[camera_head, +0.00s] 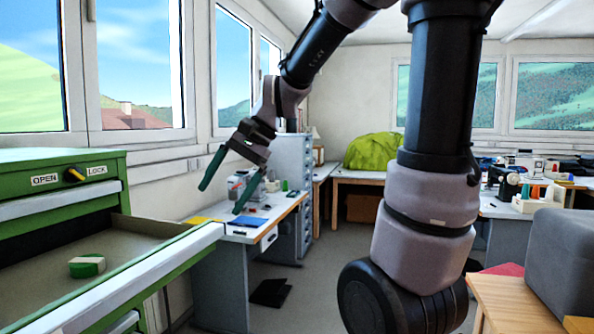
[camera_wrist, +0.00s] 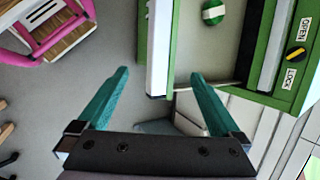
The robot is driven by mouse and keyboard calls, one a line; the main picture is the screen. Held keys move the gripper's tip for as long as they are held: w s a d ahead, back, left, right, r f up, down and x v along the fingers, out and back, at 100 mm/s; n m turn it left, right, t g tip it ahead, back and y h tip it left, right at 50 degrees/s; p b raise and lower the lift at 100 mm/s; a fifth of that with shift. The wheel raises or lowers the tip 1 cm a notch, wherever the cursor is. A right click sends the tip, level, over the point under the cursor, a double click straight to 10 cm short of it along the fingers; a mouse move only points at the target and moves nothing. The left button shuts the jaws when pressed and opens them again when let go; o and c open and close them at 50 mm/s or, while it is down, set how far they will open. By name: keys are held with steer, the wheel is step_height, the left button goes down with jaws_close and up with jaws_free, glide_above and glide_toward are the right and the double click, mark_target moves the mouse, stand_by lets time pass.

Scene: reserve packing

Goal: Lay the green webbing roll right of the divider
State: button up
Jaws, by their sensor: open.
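The green webbing roll (camera_head: 87,266), a small green disc with a white band, lies in the open drawer (camera_head: 150,270) of the green cabinet. It also shows at the top of the wrist view (camera_wrist: 213,12), on the drawer's bare floor. My gripper (camera_head: 220,200) has two teal fingers, spread apart with nothing between them. It hangs in the air beyond the drawer's right end, well apart from the roll. In the wrist view, my gripper (camera_wrist: 160,75) points towards the drawer's near corner. I cannot make out a divider in either view.
The green cabinet (camera_head: 60,175) carries an OPEN/LOCK knob (camera_head: 75,175). A desk (camera_head: 258,215) with a sewing machine stands behind my gripper. A grey box (camera_head: 565,260) sits on a wooden surface at right. A pink-framed stool (camera_wrist: 45,25) shows in the wrist view.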

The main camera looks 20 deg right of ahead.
steer(key=s+d+r+n+t+h, duration=0.1)
steer(key=s+d+r+t+h, duration=0.1)
steer(key=d, duration=0.4)
steer(key=s+d+r+n+t+h, duration=0.2)
steer(key=s+d+t, duration=0.2)
steer(key=d, duration=0.3)
steer(key=shift+s+d+r, duration=0.15)
steer(key=shift+s+r, duration=0.1)
steer(key=shift+s, duration=0.45)
